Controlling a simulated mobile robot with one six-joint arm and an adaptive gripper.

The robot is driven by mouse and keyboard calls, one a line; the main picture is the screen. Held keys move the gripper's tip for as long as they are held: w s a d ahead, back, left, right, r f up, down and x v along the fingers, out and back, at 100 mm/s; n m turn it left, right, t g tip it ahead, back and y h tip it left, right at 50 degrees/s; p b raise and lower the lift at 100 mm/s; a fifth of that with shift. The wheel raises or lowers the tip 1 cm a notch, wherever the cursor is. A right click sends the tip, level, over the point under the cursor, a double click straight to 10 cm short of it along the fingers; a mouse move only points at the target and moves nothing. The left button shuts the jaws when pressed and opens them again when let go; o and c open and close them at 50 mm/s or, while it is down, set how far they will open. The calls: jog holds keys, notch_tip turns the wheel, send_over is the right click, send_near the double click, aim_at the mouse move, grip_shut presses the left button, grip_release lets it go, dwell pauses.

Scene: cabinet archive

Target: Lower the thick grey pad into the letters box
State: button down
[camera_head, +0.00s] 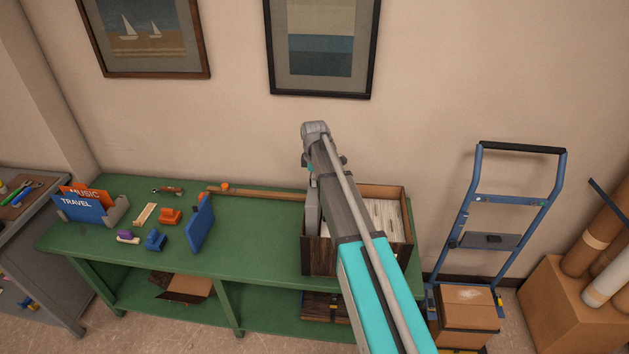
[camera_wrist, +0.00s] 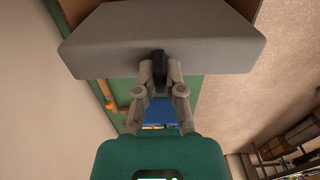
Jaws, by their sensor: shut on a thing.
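The thick grey pad (camera_wrist: 160,38) spans the top of the wrist view. In the head view the pad (camera_head: 313,208) shows as a narrow upright grey slab beside my arm, at the left end of the letters box. The letters box (camera_head: 319,256) is a dark wooden open box at the right end of the green bench. Pale papers (camera_head: 385,216) stand in its right part. My arm hides the middle of the box. I cannot tell how far the pad's lower edge is inside it.
The green bench (camera_head: 258,232) carries a blue upright panel (camera_head: 200,224), orange and blue small tools, and a file holder (camera_head: 118,212) at the left. A blue hand truck (camera_head: 472,205) with a carton stands to the right. Framed pictures hang on the wall behind.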

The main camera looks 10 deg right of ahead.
jog(key=shift+f+b, duration=8.45)
jog(key=shift+f, duration=0.25)
jog(key=c, duration=0.7)
grip_release()
jog(key=shift+r, duration=0.15)
jog(key=shift+o, duration=0.2)
jog(key=shift+c, duration=0.4)
jog(key=shift+r, duration=0.1)
jog(key=shift+r+p, duration=3.4)
jog(key=shift+p, duration=0.25)
jog(key=shift+f, duration=0.15)
